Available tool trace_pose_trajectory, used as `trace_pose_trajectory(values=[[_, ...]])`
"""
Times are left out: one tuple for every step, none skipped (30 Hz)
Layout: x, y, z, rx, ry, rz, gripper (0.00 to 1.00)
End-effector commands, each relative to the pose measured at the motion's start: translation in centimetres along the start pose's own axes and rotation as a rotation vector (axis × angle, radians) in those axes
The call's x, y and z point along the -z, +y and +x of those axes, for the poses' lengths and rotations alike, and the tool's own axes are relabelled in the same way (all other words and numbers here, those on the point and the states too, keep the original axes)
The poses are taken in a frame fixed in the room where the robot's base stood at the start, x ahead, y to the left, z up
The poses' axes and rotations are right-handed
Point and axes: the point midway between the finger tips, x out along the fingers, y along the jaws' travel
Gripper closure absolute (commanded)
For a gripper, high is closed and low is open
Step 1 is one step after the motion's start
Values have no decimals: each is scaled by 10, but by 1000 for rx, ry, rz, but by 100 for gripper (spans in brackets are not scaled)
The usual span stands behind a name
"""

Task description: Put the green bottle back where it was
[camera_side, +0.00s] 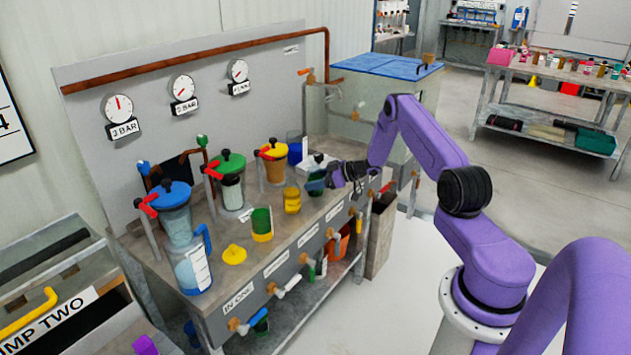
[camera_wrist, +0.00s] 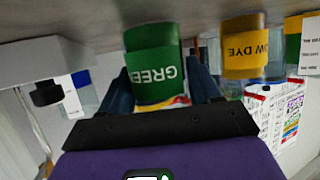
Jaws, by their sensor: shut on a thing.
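The green bottle (camera_wrist: 152,68) is between the two dark fingers of my gripper (camera_wrist: 163,88) in the wrist view, with its GREEN label upside down. In the side view my gripper (camera_side: 336,176) is shut on the bottle (camera_side: 316,183) at the right part of the bench top. The bottle looks roughly upright. I cannot tell whether its base touches the bench or is slightly above it.
A yellow dye bottle (camera_side: 292,200) and a green and yellow container (camera_side: 262,224) stand to the left. A yellow piece (camera_side: 234,254) and a blue-handled jug (camera_side: 193,268) are nearer. A white box (camera_side: 313,164) is close behind the bottle.

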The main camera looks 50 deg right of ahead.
Motion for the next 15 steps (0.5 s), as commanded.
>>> trace_pose_trajectory(values=[[-1,0,0,0,1,0,75],[-1,0,1,0,1,0,75],[-2,0,1,0,1,0,75],[-2,0,1,0,0,0,31],[-2,0,1,0,0,0,21],[-2,0,1,0,0,0,12],[-2,0,1,0,0,0,12],[-2,0,1,0,0,0,12],[-2,0,1,0,0,0,12],[-2,0,1,0,0,0,12],[-2,0,1,0,0,0,12],[-2,0,1,0,0,0,12],[-2,0,1,0,0,0,12],[-2,0,1,0,0,0,12],[-2,0,1,0,0,0,12]])
